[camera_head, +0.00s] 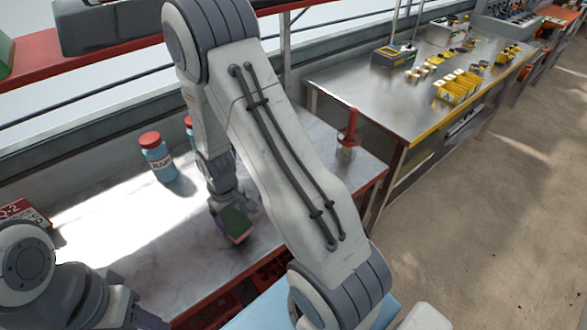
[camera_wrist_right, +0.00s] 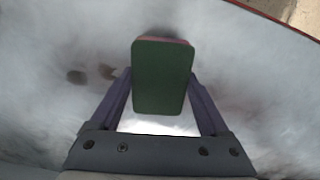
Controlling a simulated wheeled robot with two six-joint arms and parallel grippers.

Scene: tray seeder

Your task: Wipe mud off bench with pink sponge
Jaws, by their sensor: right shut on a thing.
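My right gripper (camera_head: 226,203) is shut on the sponge (camera_head: 239,229), which has a dark green top and a pink underside. In the right wrist view the sponge's green face (camera_wrist_right: 161,78) sits between the two fingers, with a thin pink edge at its far end. It is low over the pale bench (camera_head: 140,232); I cannot tell whether it touches. Two brown mud spots (camera_wrist_right: 76,77) (camera_wrist_right: 107,72) lie on the bench just left of the sponge in the wrist view. My left arm shows at the lower left; its gripper (camera_head: 140,318) is dark and partly cut off.
A blue bottle with a red cap (camera_head: 158,157) stands at the back of the bench, with another partly hidden behind my right arm. A red-handled item (camera_head: 348,135) stands near the right end. A metal table (camera_head: 400,95) with yellow bins is beyond.

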